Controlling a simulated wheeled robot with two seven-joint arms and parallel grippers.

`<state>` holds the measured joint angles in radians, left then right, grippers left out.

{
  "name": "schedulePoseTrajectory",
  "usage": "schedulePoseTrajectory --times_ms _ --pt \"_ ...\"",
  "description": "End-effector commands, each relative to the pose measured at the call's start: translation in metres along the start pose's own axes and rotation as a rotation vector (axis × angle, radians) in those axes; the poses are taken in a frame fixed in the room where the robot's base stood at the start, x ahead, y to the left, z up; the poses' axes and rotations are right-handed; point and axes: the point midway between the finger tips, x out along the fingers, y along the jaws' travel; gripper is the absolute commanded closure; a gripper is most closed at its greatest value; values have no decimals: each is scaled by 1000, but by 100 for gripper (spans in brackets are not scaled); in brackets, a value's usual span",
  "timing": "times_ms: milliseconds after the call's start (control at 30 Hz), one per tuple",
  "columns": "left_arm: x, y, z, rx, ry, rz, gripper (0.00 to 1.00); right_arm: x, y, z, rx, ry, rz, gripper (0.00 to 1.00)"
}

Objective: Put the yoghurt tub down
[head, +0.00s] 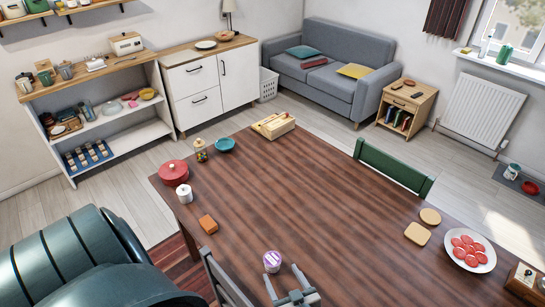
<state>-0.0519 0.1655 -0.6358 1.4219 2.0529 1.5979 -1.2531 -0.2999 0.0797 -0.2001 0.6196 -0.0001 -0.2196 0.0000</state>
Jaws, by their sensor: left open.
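The yoghurt tub (272,261), small and white with a purple lid, is near the front edge of the brown wooden table (310,200). It looks upright and appears to stand on the tabletop. My left gripper (282,273) is at the bottom of the picture, its two grey fingers apart and pointing towards the tub. My right gripper is not in view.
A plate of red slices (470,250) is at the right. The table's middle is clear.

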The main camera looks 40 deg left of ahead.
Motion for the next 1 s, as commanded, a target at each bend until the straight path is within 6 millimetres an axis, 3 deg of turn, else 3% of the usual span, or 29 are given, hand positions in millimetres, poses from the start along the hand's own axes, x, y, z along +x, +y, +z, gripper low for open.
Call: schedulePoseTrajectory --times_ms 467,1000 --pt "60 -1 -2 2 4 0 32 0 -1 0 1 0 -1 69" --pt "70 -2 -3 0 3 0 32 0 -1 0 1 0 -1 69"
